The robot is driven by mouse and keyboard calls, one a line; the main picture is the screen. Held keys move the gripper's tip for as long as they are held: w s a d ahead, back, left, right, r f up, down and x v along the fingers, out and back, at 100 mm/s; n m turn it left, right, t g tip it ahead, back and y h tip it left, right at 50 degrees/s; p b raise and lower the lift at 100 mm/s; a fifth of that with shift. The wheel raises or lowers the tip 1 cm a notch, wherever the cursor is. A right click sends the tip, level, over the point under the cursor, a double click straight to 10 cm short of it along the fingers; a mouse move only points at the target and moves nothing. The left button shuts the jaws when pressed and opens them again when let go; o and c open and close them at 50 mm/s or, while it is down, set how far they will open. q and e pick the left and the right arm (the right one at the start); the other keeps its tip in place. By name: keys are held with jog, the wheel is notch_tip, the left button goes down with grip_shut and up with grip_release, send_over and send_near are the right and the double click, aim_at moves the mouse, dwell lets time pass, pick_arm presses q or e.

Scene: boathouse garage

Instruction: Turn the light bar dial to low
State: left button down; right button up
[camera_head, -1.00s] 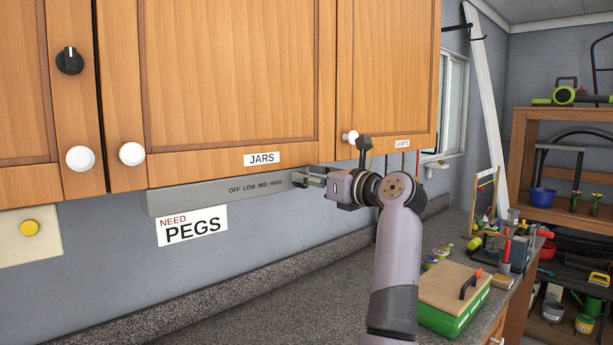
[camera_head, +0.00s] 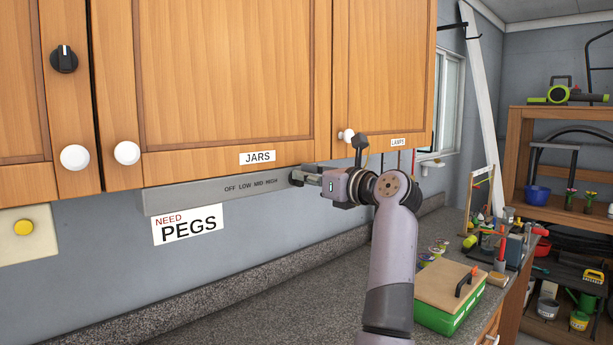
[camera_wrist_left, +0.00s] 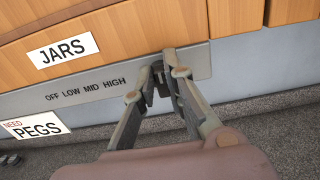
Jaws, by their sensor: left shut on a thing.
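The light bar (camera_head: 215,192) is a long grey strip under the wooden cupboards, printed OFF LOW MID HIGH. It also shows in the left wrist view (camera_wrist_left: 45,108). Its dial (camera_wrist_left: 161,78) is a small dark knob to the right of the word HIGH. My left gripper (camera_head: 299,177) is at the right part of the bar. In the left wrist view its two fingertips (camera_wrist_left: 160,76) are closed around the dial, which they mostly hide. I cannot tell which word the dial points to. My right gripper is not in view.
Cupboard doors with white knobs (camera_head: 127,153) hang just above the bar. A black knob (camera_head: 64,59) is on the cupboard at the upper left. A yellow button (camera_head: 24,228) is on the wall. A green box (camera_head: 437,318) with a wooden lid stands on the counter (camera_head: 290,290).

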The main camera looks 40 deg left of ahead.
pick_arm(q)
jog(key=shift+m, duration=0.3)
jog(key=shift+w+d+f+m+p, duration=0.15)
jog(key=shift+m+p, duration=0.45)
jog(key=shift+m, duration=1.05)
jog(key=shift+w+a+r+m+p, duration=0.15)
jog(key=shift+m+p, duration=0.4)
jog(key=shift+m, duration=1.15)
jog(key=shift+w+d+f+m+p, duration=0.15)
jog(key=shift+m+p, duration=0.45)
jog(key=shift+m, duration=1.05)
jog(key=shift+w, duration=0.1)
jog(key=c, duration=1.6)
grip_release()
jog(key=shift+c, duration=0.2)
